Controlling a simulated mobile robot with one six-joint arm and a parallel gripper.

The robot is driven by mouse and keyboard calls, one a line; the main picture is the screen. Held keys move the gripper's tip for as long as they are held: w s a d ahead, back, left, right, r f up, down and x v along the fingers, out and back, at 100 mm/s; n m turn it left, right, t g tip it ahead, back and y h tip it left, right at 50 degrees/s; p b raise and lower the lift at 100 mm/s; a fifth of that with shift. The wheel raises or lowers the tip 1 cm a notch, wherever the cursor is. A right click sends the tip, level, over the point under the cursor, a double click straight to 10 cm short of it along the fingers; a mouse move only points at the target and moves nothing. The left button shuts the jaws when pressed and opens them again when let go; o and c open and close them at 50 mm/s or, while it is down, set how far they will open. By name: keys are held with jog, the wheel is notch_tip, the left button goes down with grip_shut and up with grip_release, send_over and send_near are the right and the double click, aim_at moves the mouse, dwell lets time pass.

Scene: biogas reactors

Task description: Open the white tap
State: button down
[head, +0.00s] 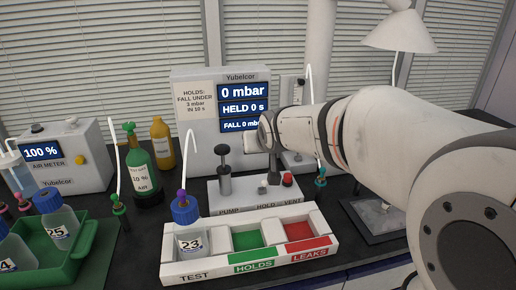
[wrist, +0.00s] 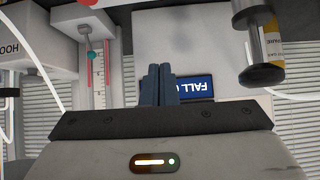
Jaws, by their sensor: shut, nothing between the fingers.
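A small white knob (head: 262,187), likely the white tap, sits on top of the pump block (head: 228,197), above the word HOLD. A red knob (head: 287,180) is on its right, above the word VENT. My gripper (head: 274,180) points down over the block between the two knobs, with its dark fingers close to the white one. I cannot tell whether they touch it. In the wrist view my gripper (wrist: 158,70) has its fingers shut together with nothing between them. The white knob cannot be made out there.
A black pump plunger (head: 224,170) stands left of the knobs, and it shows in the wrist view (wrist: 258,45). The display box (head: 188,128) is behind. In front is a tray (head: 213,267) with bottle 23 (head: 187,237). A teal-ended tube (head: 320,180) stands at right.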

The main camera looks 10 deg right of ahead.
jog(key=s+r, duration=0.3)
jog(key=s, duration=0.6)
jog(key=shift+d, duration=0.3)
jog(key=s+d+f+g+p, duration=0.2)
jog(key=s+g+p, duration=0.1)
jog(key=s, duration=0.6)
jog(key=s+d+f+g+p, duration=0.2)
jog(key=s+p, duration=0.4)
jog(key=s, duration=0.3)
jog(key=shift+d+f+m+g+h, duration=0.35)
jog(key=shift+d+g, duration=0.25)
jog(key=shift+g, duration=0.6)
jog(key=shift+r, duration=0.1)
